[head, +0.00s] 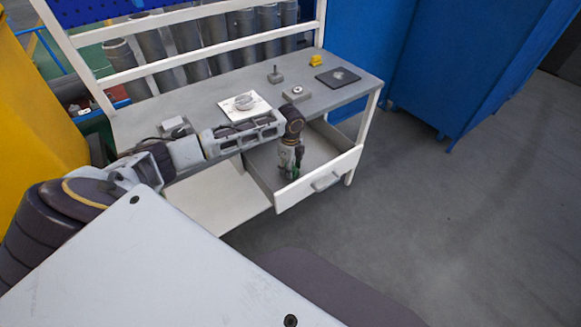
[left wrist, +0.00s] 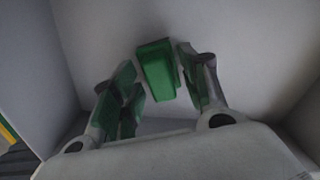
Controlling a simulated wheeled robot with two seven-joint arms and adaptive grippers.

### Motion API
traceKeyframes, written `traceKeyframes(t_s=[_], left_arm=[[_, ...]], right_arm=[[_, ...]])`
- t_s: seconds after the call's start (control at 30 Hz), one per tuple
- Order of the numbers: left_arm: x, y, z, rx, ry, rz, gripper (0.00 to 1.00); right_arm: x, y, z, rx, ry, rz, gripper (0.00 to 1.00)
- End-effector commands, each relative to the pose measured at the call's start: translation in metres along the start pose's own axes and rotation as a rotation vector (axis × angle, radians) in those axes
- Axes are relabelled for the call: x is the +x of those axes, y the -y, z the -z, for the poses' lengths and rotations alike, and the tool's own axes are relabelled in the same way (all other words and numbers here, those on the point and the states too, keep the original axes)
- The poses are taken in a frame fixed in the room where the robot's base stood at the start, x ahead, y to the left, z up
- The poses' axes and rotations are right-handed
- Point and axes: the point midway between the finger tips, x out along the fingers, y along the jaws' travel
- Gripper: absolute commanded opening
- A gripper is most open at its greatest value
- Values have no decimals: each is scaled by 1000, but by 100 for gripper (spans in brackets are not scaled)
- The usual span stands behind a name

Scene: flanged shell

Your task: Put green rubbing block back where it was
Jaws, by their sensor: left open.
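The green rubbing block (left wrist: 158,68) lies on the pale drawer floor in the left wrist view. My left gripper (left wrist: 152,85) is open, with its green-padded fingers on either side of the block. There is a visible gap on the left; on the right the finger is very close, and I cannot tell if it touches. In the head view my left gripper (head: 289,168) points down inside the open drawer (head: 318,181), and the block cannot be made out clearly there. My right gripper is not in view.
The grey workbench top (head: 232,82) holds a white sheet (head: 229,107) with a round part, a grey block (head: 297,93), a small grey stand (head: 275,75), a yellow item (head: 316,61) and a dark mat (head: 326,78). Blue cabinets (head: 470,60) stand right; the floor before them is free.

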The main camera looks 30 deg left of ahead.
Motion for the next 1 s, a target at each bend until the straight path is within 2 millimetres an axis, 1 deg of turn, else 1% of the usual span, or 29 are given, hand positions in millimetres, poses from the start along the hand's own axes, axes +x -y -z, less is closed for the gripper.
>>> traceKeyframes(t_s=[0.17,0.37,0.57,0.7,0.83,1.0], left_arm=[[-9,0,0,-1,0,0,44],[-32,1,-1,-1,1,2,44],[-62,1,0,0,0,3,44],[-83,1,0,0,-1,3,44],[-100,1,0,-1,0,2,44],[-116,1,0,-1,-1,2,44]], right_arm=[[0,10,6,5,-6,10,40],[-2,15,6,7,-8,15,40],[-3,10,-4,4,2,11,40],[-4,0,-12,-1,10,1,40],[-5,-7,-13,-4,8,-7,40],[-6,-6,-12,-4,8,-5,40]])
